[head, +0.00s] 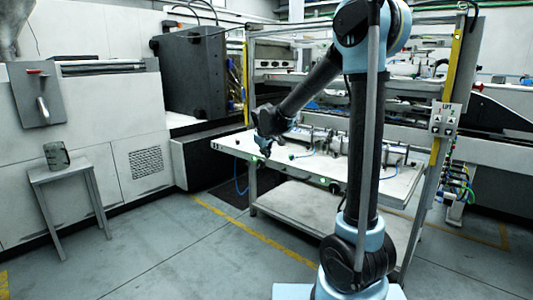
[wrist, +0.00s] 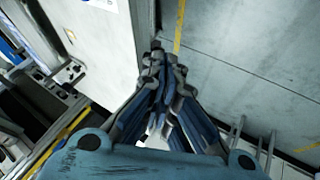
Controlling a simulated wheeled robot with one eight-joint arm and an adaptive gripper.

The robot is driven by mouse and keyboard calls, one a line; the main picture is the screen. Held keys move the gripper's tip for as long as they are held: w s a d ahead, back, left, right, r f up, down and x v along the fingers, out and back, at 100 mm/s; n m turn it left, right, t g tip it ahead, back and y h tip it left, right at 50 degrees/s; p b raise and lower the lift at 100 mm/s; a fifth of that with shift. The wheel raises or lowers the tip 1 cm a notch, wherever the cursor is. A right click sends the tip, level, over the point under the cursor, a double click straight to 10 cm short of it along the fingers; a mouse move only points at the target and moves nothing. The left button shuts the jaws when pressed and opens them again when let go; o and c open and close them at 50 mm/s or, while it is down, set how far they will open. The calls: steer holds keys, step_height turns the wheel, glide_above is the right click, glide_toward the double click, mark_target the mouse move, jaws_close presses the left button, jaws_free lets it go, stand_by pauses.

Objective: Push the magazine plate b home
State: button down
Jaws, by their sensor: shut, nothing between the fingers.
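A wide white plate (head: 318,179) juts from the label machine at table height, with small fittings along its near edge. I cannot read a letter on it, so I cannot tell whether it is magazine plate b. My gripper (head: 264,150) is at the plate's left front corner in the head view; touching or apart is unclear. In the wrist view my gripper (wrist: 163,58) is shut and empty, fingers together. A white panel edge (wrist: 126,45), probably the same plate, lies just left of the fingertips, with floor to the right.
A lower white shelf (head: 300,205) sits beneath the plate. A yellow post with a button box (head: 445,120) stands at right. A small stool (head: 65,172) with a grey container (head: 57,156) stands at left. The floor (head: 190,245) in front is clear.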

mark_target(271, 162)
steer(key=w+f, duration=0.1)
steer(key=w, duration=0.1)
steer(key=w+d+f, duration=0.1)
steer(key=w+f, duration=0.1)
steer(key=w+d+f, duration=0.1)
steer(key=w+f, duration=0.1)
steer(key=w, duration=0.1)
steer(key=shift+w+d+f, duration=0.1)
steer(key=shift+d+f, duration=0.1)
steer(key=shift+w, duration=0.1)
stand_by(0.4)
